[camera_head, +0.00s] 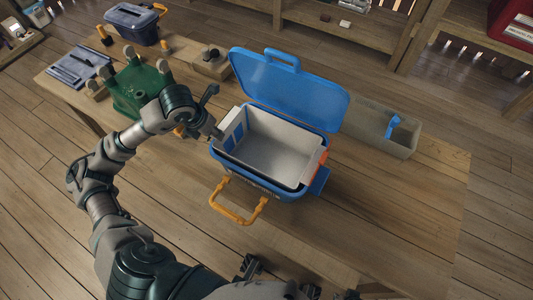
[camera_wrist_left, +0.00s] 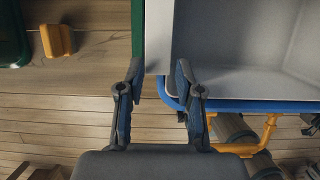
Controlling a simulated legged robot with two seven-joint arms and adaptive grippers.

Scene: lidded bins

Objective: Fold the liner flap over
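A blue bin (camera_head: 280,193) stands on the wooden table with its blue lid (camera_head: 290,85) swung open to the back. A pale liner (camera_head: 272,150) lines its inside. A pale liner flap with blue patches (camera_head: 233,136) stands up at the bin's left end. My left gripper (camera_head: 215,112) is at that end, its fingers spread. In the left wrist view, the open fingers (camera_wrist_left: 158,98) are on either side of a pale upright panel (camera_wrist_left: 159,40), apparently the flap; I see no clear grip on it. Dark parts at the bottom edge (camera_head: 250,266) may be my right gripper; its state is unclear.
An orange handle (camera_head: 238,205) sticks out at the bin's front. A green object (camera_head: 133,92) and a grey-blue box (camera_head: 132,24) stand left. The table's right end (camera_head: 425,205) is clear.

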